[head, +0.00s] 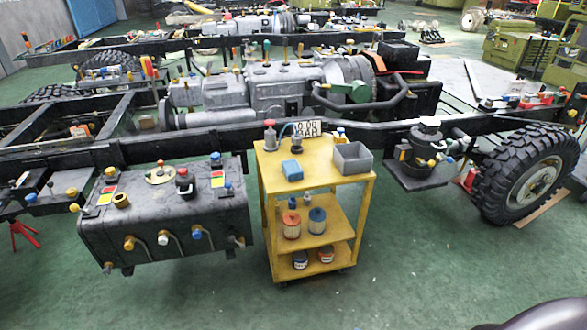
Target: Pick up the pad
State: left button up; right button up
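A small blue block (292,170), which looks like the pad, lies flat on the top shelf of the yellow cart (318,185), near its front left. Nothing touches or covers it. Neither of my grippers shows in the head view.
A grey open bin (352,158) stands right of the pad; a red-topped bottle (270,136) and a dark pot (297,143) stand behind it. A black tank (165,215) is left of the cart, the truck frame (235,132) behind. Green floor (430,250) is clear at front right.

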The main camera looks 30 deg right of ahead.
aim_at(292, 171)
jog(key=i+l+u, duration=0.15)
jog(key=l, duration=0.45)
jog(key=i+l+u, duration=0.1)
jog(key=l, duration=0.5)
jog(key=i+l+u, duration=0.15)
jog(key=l, duration=0.45)
jog(key=i+l+u, duration=0.15)
jog(key=l, duration=0.45)
jog(key=i+l, duration=0.5)
jog(key=j+u, duration=0.05)
